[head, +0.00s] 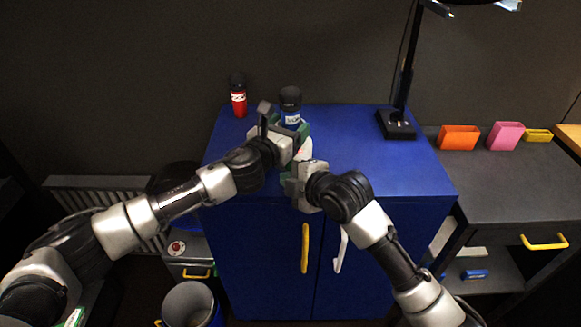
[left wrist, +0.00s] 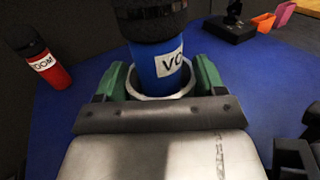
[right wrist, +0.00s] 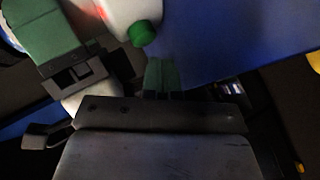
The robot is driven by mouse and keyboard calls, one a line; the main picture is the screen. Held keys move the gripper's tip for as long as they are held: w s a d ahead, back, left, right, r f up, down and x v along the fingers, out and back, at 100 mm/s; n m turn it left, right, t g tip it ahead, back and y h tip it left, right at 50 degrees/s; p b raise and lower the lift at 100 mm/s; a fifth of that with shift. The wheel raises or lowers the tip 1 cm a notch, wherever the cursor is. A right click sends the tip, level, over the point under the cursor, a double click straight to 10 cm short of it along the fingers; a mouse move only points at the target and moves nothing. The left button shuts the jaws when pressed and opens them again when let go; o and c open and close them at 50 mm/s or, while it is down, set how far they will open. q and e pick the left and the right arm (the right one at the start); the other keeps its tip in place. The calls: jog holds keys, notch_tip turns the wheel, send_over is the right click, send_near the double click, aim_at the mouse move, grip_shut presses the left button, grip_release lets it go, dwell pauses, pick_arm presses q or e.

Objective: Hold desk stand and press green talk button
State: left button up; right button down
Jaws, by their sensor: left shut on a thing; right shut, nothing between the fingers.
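The white desk stand (head: 305,149) is on the blue cabinet top, largely hidden between my grippers in the head view. In the left wrist view its white rim (left wrist: 187,92) shows around the base of a blue, black-capped cylinder (left wrist: 157,62) with a white label. My left gripper (head: 297,134) is shut on the stand, one green finger on each side of the rim. In the right wrist view the green talk button (right wrist: 142,33) sticks out of the white body, near a red glow. My right gripper (right wrist: 162,76) is shut and empty, its tips just below the button, apparently apart from it.
A red bottle (head: 238,100) with a black cap stands at the cabinet's back left. A black lamp base (head: 396,124) stands at the back right. The cabinet top (head: 410,170) is clear on the right. Orange (head: 459,137) and pink (head: 505,136) containers sit on the side desk.

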jog(key=shift+s, duration=0.15)
jog(key=s, duration=0.4)
jog(key=shift+s, duration=0.4)
dwell(0.7)
jog(key=s+d+r, duration=0.4)
jog(key=s+r, duration=0.1)
jog(key=r, duration=0.1)
jog(key=shift+s+d+r, duration=0.2)
jog(key=shift+s+d, duration=0.05)
jog(key=shift+d, duration=0.05)
dwell(0.5)
pick_arm(q)
jog(key=o, duration=0.9)
